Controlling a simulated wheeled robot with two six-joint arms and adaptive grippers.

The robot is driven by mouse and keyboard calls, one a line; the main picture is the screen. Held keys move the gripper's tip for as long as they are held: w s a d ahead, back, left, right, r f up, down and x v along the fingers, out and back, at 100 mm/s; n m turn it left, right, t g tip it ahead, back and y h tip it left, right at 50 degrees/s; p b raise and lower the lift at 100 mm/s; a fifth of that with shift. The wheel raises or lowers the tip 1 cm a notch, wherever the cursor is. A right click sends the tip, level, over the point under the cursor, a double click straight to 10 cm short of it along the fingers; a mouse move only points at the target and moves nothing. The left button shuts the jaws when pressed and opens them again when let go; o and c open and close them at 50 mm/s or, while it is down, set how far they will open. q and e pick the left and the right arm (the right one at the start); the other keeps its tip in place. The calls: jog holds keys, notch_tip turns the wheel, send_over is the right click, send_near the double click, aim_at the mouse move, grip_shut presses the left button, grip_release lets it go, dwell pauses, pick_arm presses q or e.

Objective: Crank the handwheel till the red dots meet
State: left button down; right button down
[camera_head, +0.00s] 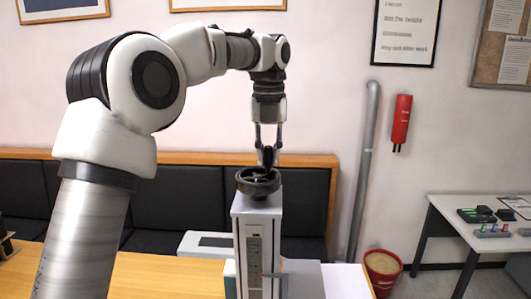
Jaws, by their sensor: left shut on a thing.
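The laser marker (258,232) stands on the wooden table as a tall grey column with a scale on its front. A black handwheel (258,183) sits on top of the column. My left gripper (268,160) points down from above and its fingertips are closed at the handwheel's top, on what looks like its crank knob. The knob itself is mostly hidden by the fingers. A small red mark shows low on the column's front, but I cannot make out separate red dots. My right gripper is not in view.
The wooden table (160,275) has bare room left of the machine. A white sheet (345,280) lies to its right. A black padded bench (160,205) runs behind. A side table (480,235) with small items and a red bin (382,270) stand at right.

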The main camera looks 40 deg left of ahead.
pick_arm(q)
jog(key=shift+s+d+f+m, duration=0.1)
jog(key=shift+d+m, duration=0.1)
jog(key=shift+m, duration=0.5)
jog(key=shift+s+d+m, duration=0.1)
jog(key=shift+d+m, duration=0.1)
jog(key=shift+m, duration=0.5)
jog(key=c, duration=1)
grip_release()
jog(key=shift+c, duration=0.2)
notch_tip(320, 180, up, 8)
jog(key=shift+f, duration=0.2)
